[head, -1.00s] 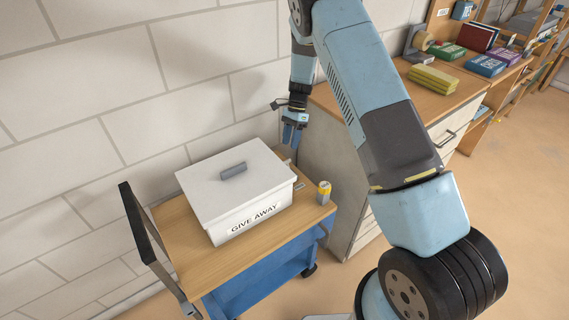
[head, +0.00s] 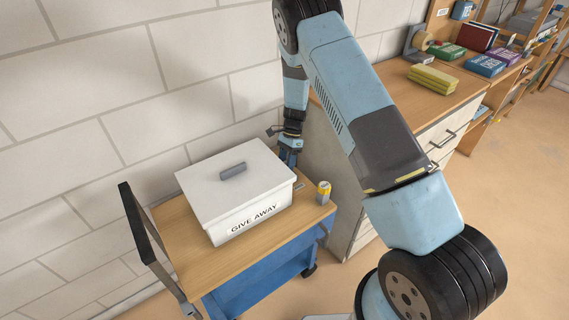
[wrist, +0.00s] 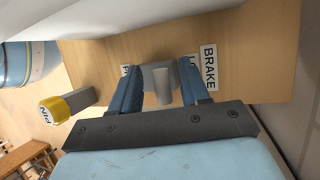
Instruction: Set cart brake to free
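The brake of the cart (head: 185,245) shows in the wrist view as a small grey lever (wrist: 163,88) on a grey block, standing on the wooden top. A white "BRAKE" label (wrist: 208,68) lies to its right. Two other labels are mostly hidden behind my fingers, so I cannot read which setting the lever is at. My gripper (wrist: 161,85) is open, with one blue finger on each side of the lever and small gaps visible. In the head view my gripper (head: 289,157) is low at the cart's back corner, partly hidden behind the white box.
A lidded white box (head: 235,185) marked "GIVE AWAY" fills much of the cart top, close to my gripper. A wall and a drawer desk (head: 440,90) flank the cart.

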